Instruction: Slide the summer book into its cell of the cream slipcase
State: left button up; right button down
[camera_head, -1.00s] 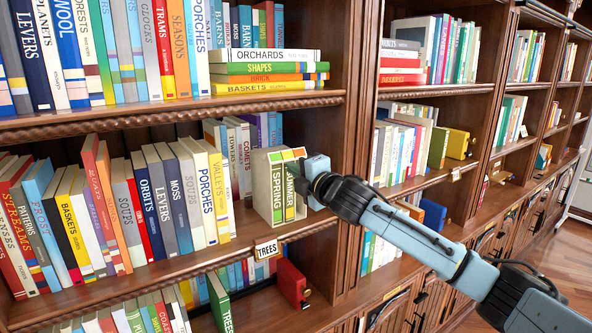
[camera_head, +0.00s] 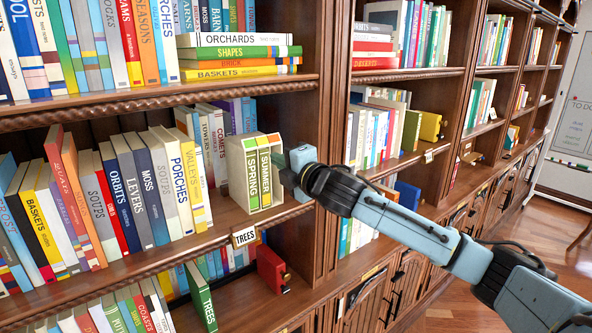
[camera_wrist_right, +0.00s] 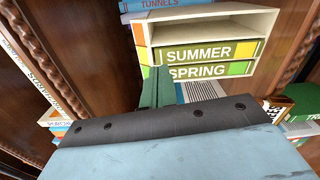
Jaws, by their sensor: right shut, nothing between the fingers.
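The cream slipcase (camera_head: 237,182) stands on the middle shelf above the TREES label. My left gripper is not in view.
A row of books (camera_head: 130,190) fills the shelf to the left. An upright wooden divider (camera_head: 333,120) stands close to the right of the slipcase. A red box-like book (camera_head: 271,270) and a green TREES book (camera_head: 201,296) are on the shelf below.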

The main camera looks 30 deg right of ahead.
jog(key=s+d+b, duration=0.1)
jog(key=s+b, duration=0.3)
jog(key=s, duration=0.8)
jog(key=shift+s+b, duration=0.25)
jog(key=shift+b, duration=0.1)
